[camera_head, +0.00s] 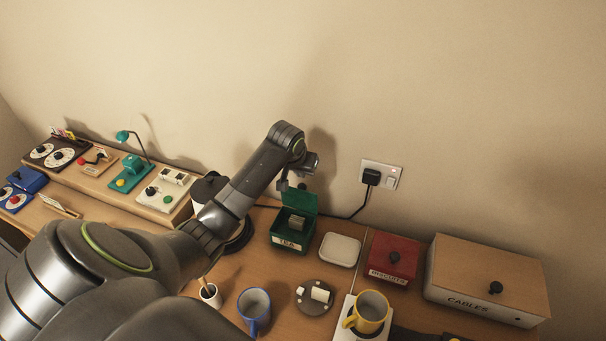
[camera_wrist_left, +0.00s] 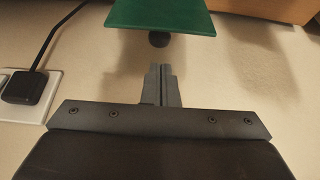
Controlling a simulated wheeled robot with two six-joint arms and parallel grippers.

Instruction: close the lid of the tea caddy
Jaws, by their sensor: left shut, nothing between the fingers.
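The green tea caddy (camera_head: 286,246), labelled TEA, stands at the back of the desk near the wall. Its lid (camera_head: 301,201) is open and stands up at the back edge; something pale shows inside the box. My left gripper (camera_head: 284,186) is above and by the raised lid, at the end of the arm that reaches across from the left. In the left wrist view the lid (camera_wrist_left: 160,14) is at the top edge, with its dark knob (camera_wrist_left: 158,39) just beyond my fingertips (camera_wrist_left: 162,68). The fingers are shut and empty, with a gap to the knob. My right gripper is not in view.
A white dish (camera_head: 340,250), a red biscuits box (camera_head: 393,259) and a cables box (camera_head: 488,279) stand right of the caddy. A blue mug (camera_head: 254,311) and a yellow mug (camera_head: 368,313) stand in front. A plugged socket (camera_head: 381,176) is on the wall behind.

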